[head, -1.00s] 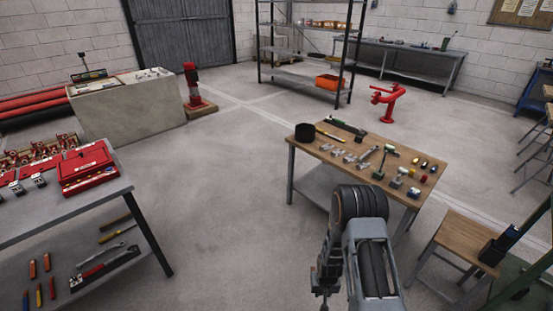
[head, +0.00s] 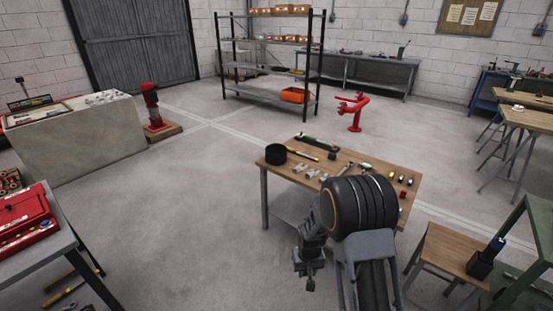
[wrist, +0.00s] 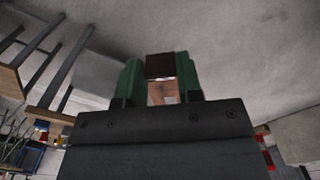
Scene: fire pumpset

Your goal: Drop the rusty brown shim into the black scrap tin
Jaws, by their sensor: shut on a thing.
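The black scrap tin (head: 275,154) is a round, dark, open-topped container standing upright at the left end of the wooden table (head: 297,146). My gripper shows in the wrist view (wrist: 160,78) with two green fingers shut on a small brown piece, the rusty brown shim (wrist: 160,64). In the head view my gripper (head: 308,278) hangs low in front of the table, apart from the tin. The shim cannot be made out in the head view.
Several tools and small parts, among them a yellow-handled tool (head: 303,152), lie on the wooden table. A small wooden stool (head: 452,250) stands at right, and a grey bench with a red toolbox (head: 25,220) at left. Open floor lies between.

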